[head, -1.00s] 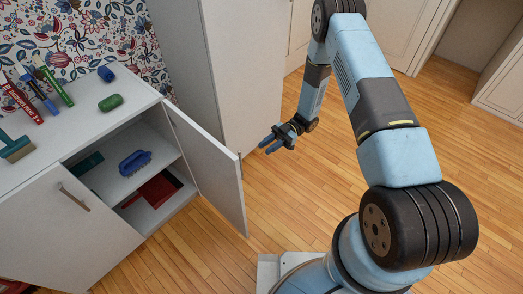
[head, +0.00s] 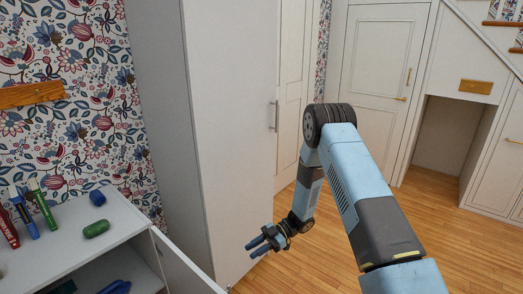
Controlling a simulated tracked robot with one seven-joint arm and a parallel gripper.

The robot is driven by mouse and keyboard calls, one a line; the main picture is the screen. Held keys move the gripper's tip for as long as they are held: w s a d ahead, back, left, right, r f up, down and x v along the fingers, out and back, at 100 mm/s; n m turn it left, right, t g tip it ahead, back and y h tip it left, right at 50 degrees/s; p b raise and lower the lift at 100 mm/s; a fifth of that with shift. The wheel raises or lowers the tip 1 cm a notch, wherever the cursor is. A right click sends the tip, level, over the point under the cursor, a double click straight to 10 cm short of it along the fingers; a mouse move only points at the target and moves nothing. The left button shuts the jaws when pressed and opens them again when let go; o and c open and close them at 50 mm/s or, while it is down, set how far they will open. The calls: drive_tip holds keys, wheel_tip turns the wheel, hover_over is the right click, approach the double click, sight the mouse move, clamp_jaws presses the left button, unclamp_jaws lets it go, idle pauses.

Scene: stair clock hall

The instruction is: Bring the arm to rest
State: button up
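My arm (head: 370,195) is bent, with its elbow high and the forearm hanging down to the left. My gripper (head: 257,243) is at the end of it, over the wooden floor in front of the tall white cabinet. Its blue fingers point to the left and appear parted, with nothing seen between them. It touches nothing that I can see. The lower part of my arm is out of the picture.
At the lower left, a low cabinet (head: 125,225) has its door (head: 185,272) open, near my gripper. The tall cabinet (head: 230,120) stands behind. Floor (head: 440,235) at right is clear.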

drive_tip(key=w+d+r+m+t+h, duration=0.25)
drive_tip(key=w+r+t, duration=0.4)
drive_tip(key=r, duration=0.35)
drive_tip(key=w+d+r+m+t+h, duration=0.1)
drive_tip(key=w+d+r+m+t, duration=0.15)
drive_tip(key=w+r+t, duration=0.45)
drive_tip(key=d+r+m+t+h, duration=0.2)
drive_tip(key=d+r+m+h, duration=0.15)
drive_tip(key=d+r, duration=0.45)
drive_tip(key=d+r+m+t+h, duration=0.2)
drive_tip(key=d+r+m+h, duration=0.15)
drive_tip(key=r, duration=0.85)
drive_tip(key=s+d+r+m+g+h, duration=0.1)
drive_tip(key=s+d+r+m+h, duration=0.1)
drive_tip(key=s+d+r+m, duration=0.45)
drive_tip(key=s+d+r+m+h, duration=0.15)
drive_tip(key=s+d, duration=0.25)
drive_tip(key=s, duration=0.5)
drive_tip(key=s+a+m+g, duration=0.1)
drive_tip(key=s+m+g, duration=0.3)
drive_tip(key=s, duration=2)
drive_tip(key=shift+m+y, duration=0.4)
drive_tip(key=shift+m, duration=0.2)
